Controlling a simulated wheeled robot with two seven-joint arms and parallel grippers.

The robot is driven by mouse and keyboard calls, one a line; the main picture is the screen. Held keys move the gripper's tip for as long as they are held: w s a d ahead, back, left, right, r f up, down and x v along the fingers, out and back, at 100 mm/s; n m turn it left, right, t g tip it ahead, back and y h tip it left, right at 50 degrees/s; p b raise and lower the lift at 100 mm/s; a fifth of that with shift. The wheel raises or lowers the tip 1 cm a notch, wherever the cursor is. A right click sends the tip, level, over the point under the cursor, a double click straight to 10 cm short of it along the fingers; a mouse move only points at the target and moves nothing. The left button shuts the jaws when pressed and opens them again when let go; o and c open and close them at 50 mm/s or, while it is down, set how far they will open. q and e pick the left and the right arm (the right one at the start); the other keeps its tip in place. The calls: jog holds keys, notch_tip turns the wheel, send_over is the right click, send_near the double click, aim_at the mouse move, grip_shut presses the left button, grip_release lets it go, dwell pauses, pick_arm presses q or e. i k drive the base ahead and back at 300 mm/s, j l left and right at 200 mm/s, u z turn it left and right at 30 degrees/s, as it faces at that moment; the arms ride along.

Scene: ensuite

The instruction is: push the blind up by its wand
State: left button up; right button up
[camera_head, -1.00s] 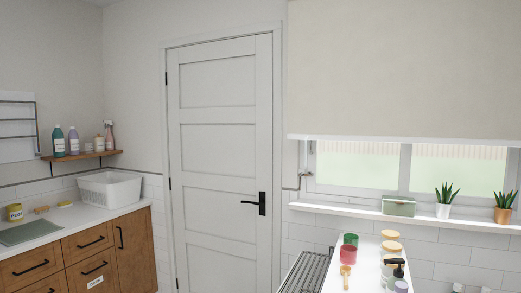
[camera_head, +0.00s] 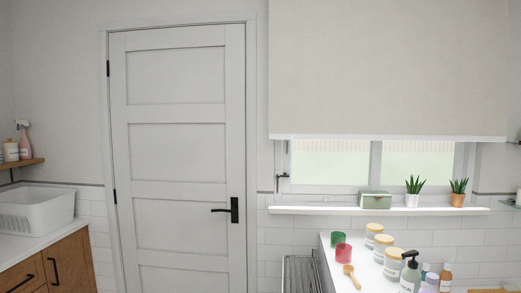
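The blind (camera_head: 390,70) is a pale beige roller blind on the right side of the view. It is lowered over the upper part of the window (camera_head: 330,162), and a white bottom bar (camera_head: 388,138) runs along its lower edge. The lower strip of the window shows below the bar. A small thin fitting (camera_head: 283,162) stands at the window's left edge, just under the bar; I cannot tell whether it is the wand. Neither of my grippers is in view.
The window sill (camera_head: 390,210) holds a green box (camera_head: 375,200) and two potted plants. Below it a white counter (camera_head: 350,280) carries cups, jars and bottles. A closed white door (camera_head: 180,150) is left of the window. A white basket (camera_head: 38,210) stands at far left.

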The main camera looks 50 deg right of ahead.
aim_at(293, 114)
jog(key=i+z, duration=0.45)
jog(key=i+j+z, duration=0.15)
jog(key=i+z, duration=0.3)
jog(key=k, duration=0.05)
